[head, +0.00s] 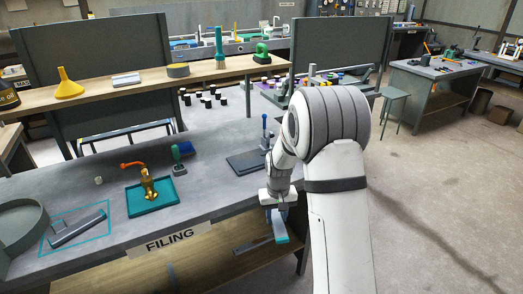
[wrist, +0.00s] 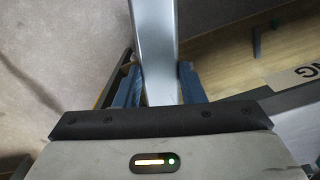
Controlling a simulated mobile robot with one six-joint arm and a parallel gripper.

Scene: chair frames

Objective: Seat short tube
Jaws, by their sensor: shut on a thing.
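My gripper (head: 276,222) is beyond the front edge of the grey bench, right of the FILING label, pointing down. It is shut on a grey tube (head: 260,245), which I take to be the short tube. The tube hangs clear of the bench in the air. In the wrist view, the tube (wrist: 155,40) runs up out of the picture from between the blue fingers of my gripper (wrist: 160,85); its far end is out of view. A grey frame piece (head: 80,229) with a short stub lies inside a teal outline on the bench at left.
A wooden shelf (head: 200,262) lies under the bench. Open floor is at right.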

